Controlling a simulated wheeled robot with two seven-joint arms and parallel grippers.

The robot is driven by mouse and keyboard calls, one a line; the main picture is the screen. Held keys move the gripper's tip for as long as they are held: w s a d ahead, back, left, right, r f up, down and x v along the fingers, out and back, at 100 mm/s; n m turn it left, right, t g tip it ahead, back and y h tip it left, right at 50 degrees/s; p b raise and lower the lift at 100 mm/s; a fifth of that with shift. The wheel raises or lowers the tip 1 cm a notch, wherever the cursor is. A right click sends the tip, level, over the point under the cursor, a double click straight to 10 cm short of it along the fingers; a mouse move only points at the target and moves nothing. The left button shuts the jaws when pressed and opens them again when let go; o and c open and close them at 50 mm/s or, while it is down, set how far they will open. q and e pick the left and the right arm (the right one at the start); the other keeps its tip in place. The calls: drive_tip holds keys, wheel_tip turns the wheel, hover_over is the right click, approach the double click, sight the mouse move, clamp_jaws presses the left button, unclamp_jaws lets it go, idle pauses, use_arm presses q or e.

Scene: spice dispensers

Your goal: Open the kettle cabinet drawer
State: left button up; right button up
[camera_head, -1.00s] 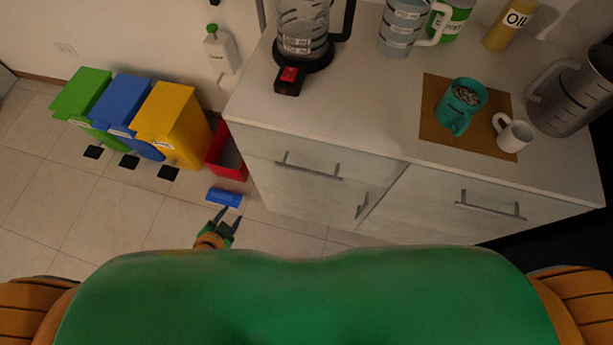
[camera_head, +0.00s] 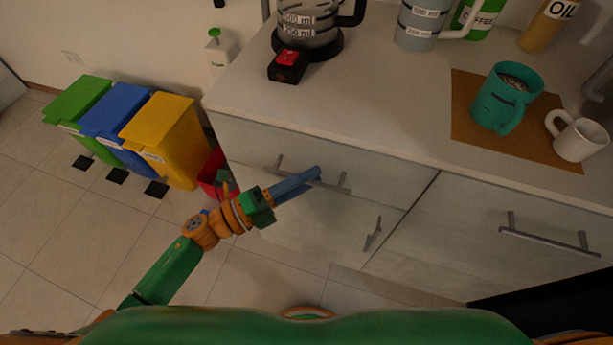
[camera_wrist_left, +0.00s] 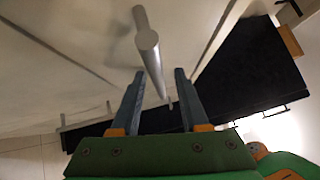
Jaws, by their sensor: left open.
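The kettle cabinet drawer (camera_head: 250,143) is the pale upper front under the kettle (camera_head: 308,22), and looks shut. Its grey bar handle (camera_head: 338,188) is partly covered by my left gripper in the head view. My left gripper (camera_head: 316,174) is open, its blue-grey fingers reaching from the left to the handle. In the left wrist view, the handle (camera_wrist_left: 148,45) runs between the two open fingers (camera_wrist_left: 167,75). I cannot tell whether either finger touches it. My right gripper is not in view.
A lower door with a slanted handle (camera_head: 373,234) and a right-hand drawer handle (camera_head: 548,236) are nearby. Yellow (camera_head: 165,140), blue and green bins stand left on the tiled floor. A teal mug (camera_head: 504,98) and white mug (camera_head: 580,138) sit on a brown mat.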

use_arm(q)
clamp_jaws()
idle(1.4)
